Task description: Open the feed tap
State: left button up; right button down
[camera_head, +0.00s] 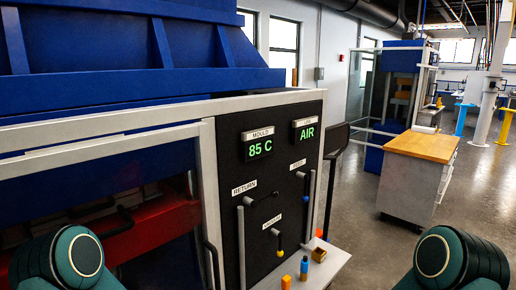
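The feed tap (300,175) is on the right of a black panel, under a label that appears to read FEED. Its dark lever appears to hang down, but it is too small to be sure. A third tap (275,232), lower down, has a lever hanging down to a yellow tip. Neither gripper shows in the head view. Only teal links of my arms are seen at the bottom corners, well apart from the panel.
The black panel (225,145) carries displays reading 85 C (259,149) and AIR (306,133). A pale ledge (330,262) below holds small yellow and blue items. A blue and red machine (100,110) stands left. A wooden-topped cabinet (420,146) stands back right, with open floor before it.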

aim_at(305, 198)
jog(key=i+l+z, duration=0.1)
jog(key=i+z, duration=0.15)
jog(key=z, duration=0.2)
jog(key=i+z, duration=0.25)
jog(key=z, duration=0.2)
jog(key=i+j+z, duration=0.15)
jog(key=z, duration=0.3)
jog(key=i, duration=0.1)
